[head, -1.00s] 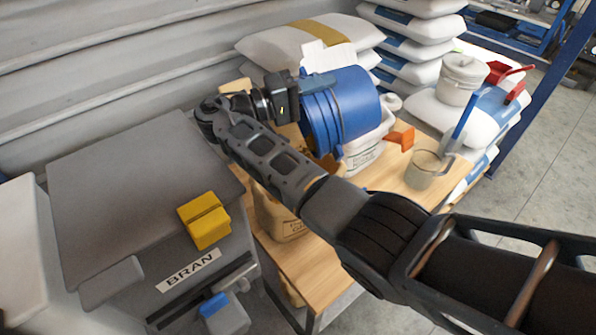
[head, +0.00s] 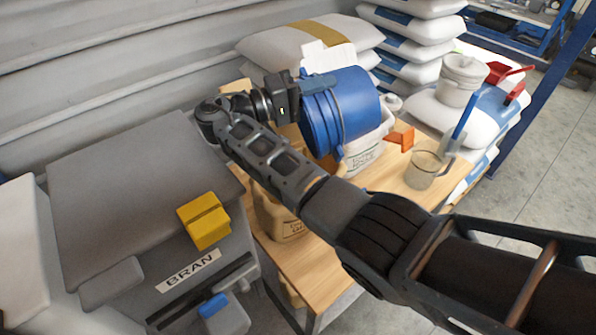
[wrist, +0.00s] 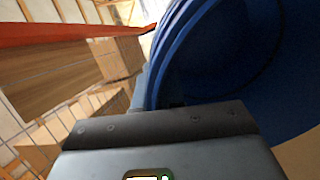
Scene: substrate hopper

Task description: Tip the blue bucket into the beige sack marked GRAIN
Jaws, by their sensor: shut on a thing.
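The blue bucket (head: 345,108) is tipped far over on its side above the table in the head view. Its banded rim end points left and down, and the other end points right. My gripper (head: 300,92) is shut on it at its upper left side. In the wrist view the bucket (wrist: 235,60) fills the right side beyond my gripper (wrist: 165,118). A beige sack (head: 283,218) stands on the table below and left of the bucket, partly behind my arm. Its label is too small to read, and its mouth is hidden. I see nothing pouring.
A white labelled sack (head: 365,155) stands just below the bucket. An orange scoop (head: 402,138) and a clear jug (head: 424,170) are to the right on the wooden table (head: 310,265). A grey BRAN bin (head: 130,190) with a yellow block (head: 204,220) stands left. Stacked sacks (head: 405,45) are behind.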

